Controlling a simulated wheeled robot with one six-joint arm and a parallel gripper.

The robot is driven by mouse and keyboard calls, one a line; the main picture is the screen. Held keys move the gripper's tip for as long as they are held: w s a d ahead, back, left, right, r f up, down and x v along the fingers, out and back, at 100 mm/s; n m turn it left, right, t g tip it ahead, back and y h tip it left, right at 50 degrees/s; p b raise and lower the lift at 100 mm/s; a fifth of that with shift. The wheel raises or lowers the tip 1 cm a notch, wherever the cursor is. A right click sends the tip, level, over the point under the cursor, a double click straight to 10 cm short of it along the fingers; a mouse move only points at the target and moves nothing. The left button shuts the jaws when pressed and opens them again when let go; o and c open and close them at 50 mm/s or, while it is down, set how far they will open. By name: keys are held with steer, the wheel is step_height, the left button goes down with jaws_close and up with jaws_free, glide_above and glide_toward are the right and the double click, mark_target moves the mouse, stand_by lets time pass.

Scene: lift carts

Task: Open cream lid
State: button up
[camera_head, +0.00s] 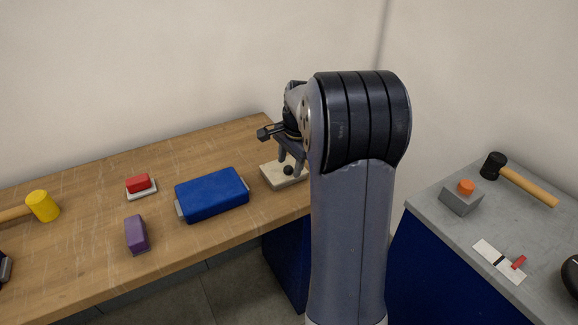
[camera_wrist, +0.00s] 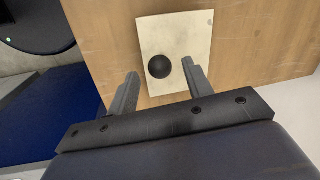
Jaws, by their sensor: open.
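The cream lid (camera_head: 272,178) lies on the wooden table near its right end, partly hidden by my arm in the head view. It has a round black knob (camera_head: 288,170). In the wrist view the lid (camera_wrist: 195,28) shows as a pale plate with its black knob (camera_wrist: 159,66) left of its middle. My gripper (camera_wrist: 160,71) is open and empty, its fingers pointing down toward the lid. In the wrist view the knob appears between the two fingertips, with gaps on both sides. I cannot tell whether the tips are level with the knob or above it.
A blue box (camera_head: 212,195), a red block on a pale base (camera_head: 138,184), a purple block (camera_head: 136,235) and a yellow mallet (camera_head: 43,206) lie to the left.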

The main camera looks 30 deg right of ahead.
steer(key=shift+w+f, duration=0.2)
steer(key=shift+f, duration=0.6)
steer(key=shift+c, duration=0.2)
jaws_close()
